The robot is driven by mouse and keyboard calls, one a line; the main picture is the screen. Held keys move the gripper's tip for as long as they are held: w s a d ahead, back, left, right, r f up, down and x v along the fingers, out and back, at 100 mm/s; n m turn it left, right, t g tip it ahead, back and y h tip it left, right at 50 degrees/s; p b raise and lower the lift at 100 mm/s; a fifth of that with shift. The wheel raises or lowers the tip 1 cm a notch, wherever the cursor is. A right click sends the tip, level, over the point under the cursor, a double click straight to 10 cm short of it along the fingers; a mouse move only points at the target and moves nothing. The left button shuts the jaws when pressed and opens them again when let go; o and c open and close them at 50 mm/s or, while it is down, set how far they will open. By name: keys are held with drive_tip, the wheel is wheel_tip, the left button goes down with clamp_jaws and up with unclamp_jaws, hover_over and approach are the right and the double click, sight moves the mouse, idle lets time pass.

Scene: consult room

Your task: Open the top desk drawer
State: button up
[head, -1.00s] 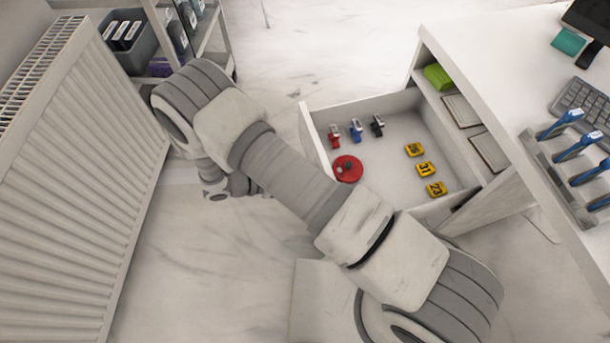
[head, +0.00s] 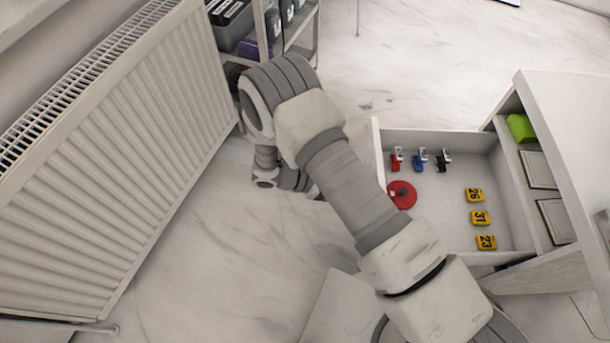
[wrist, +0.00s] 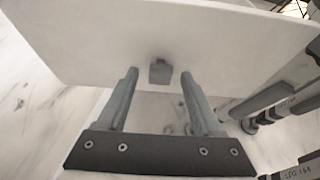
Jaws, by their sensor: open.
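The top desk drawer (head: 440,225) is pulled well out from the white desk (head: 565,125) in the head view. In the wrist view its pale front panel (wrist: 90,50) fills the upper part, with a small grey handle (wrist: 160,72) on it. My gripper (wrist: 158,75) is open. Its two fingers point at the panel, one on each side of the handle as seen, and are not closed on it. I cannot tell whether a finger touches the panel. In the head view my arm hides part of the drawer front and the fingertips cannot be made out.
The drawer holds a red round item (head: 402,195), several small coloured clips and yellow number tags (head: 480,218). A ribbed radiator (head: 120,150) stands at left, a shelf rack (head: 300,35) behind my arm. Open marble floor (head: 190,255) lies between radiator and drawer.

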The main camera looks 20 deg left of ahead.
drive_tip(key=p+v, duration=0.2)
drive_tip(key=v, duration=1.4)
drive_tip(key=shift+s, duration=0.15)
drive_tip(key=shift+d, duration=0.1)
drive_tip(key=w+d+r+m+g+y, duration=0.25)
drive_tip(key=d+r, duration=0.25)
drive_tip(key=r, duration=0.3)
drive_tip(key=w+d+r+m+g+y, duration=0.1)
drive_tip(key=w+d+r+m+y, duration=0.2)
drive_tip(key=r, duration=0.5)
drive_tip(key=w+d+r+m+g+y, duration=0.1)
drive_tip(key=w+d+r+m+g, duration=0.15)
drive_tip(key=d+r+m, duration=0.5)
drive_tip(key=s+d+r+m+t+y, duration=0.3)
drive_tip(key=s+d+r+m, duration=0.3)
drive_tip(key=d, duration=0.3)
drive_tip(key=s+d+r+m+t+y, duration=0.3)
drive_tip(key=s+d+r+t, duration=0.15)
drive_tip(key=d+r, duration=0.35)
wheel_tip(320, 180, up, 21)
drive_tip(key=p, duration=2)
drive_tip(key=shift+s+f+g+p, duration=0.25)
drive_tip(key=shift+s+g+p, duration=0.1)
drive_tip(key=shift+g+p, duration=0.1)
